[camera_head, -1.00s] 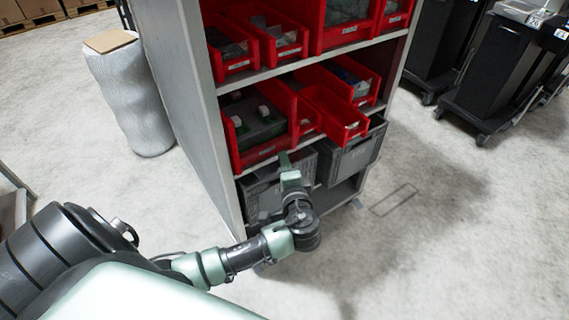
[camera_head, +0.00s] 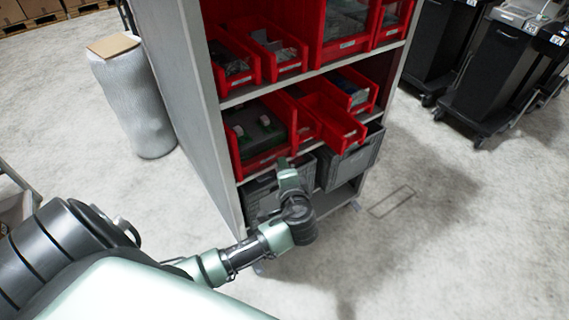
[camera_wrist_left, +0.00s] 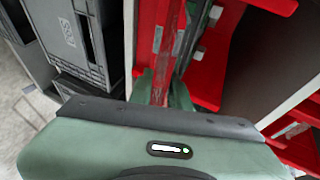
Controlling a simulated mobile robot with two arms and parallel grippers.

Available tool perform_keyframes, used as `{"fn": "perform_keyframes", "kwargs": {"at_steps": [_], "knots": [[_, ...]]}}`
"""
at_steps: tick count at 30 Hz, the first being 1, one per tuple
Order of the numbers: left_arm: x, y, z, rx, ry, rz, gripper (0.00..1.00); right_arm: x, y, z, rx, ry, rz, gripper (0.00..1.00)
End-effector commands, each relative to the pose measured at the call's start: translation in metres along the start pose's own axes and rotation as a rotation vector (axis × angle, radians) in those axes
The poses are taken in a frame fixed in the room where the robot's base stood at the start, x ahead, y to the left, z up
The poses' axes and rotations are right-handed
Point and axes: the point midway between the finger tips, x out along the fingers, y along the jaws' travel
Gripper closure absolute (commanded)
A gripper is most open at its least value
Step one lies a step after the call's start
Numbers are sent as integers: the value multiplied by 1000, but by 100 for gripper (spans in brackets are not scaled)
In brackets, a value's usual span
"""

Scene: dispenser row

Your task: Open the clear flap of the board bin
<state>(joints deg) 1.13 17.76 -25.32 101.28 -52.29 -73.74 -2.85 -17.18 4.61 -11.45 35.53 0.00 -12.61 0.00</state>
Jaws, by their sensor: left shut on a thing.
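The board bin (camera_head: 262,163) is a red bin at the left end of the middle shelf row, with dark green boards (camera_head: 250,128) inside. My left gripper (camera_head: 285,163) is at the bin's front right corner. In the left wrist view the fingers (camera_wrist_left: 164,90) are shut on a thin see-through strip (camera_wrist_left: 163,55), the clear flap, with red bin wall showing through it. The flap is hard to make out in the head view, so its angle cannot be told there. Green board edges (camera_wrist_left: 197,18) show beside the strip. My right gripper is not in view.
Another red bin (camera_head: 335,127) sticks out of the shelf just right of the board bin. Grey crates (camera_head: 352,160) stand on the shelf below, close to my gripper. The shelf's grey side panel (camera_head: 185,80) is at left. The floor at right is open, with black carts (camera_head: 490,80) behind.

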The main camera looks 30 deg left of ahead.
Motion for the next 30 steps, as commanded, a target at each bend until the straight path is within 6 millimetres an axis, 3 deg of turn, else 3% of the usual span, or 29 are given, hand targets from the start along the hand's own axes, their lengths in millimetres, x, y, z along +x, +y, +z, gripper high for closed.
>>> {"fn": "perform_keyframes", "kwargs": {"at_steps": [30], "knots": [[2,-12,-2,0,4,-24,100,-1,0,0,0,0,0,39]]}}
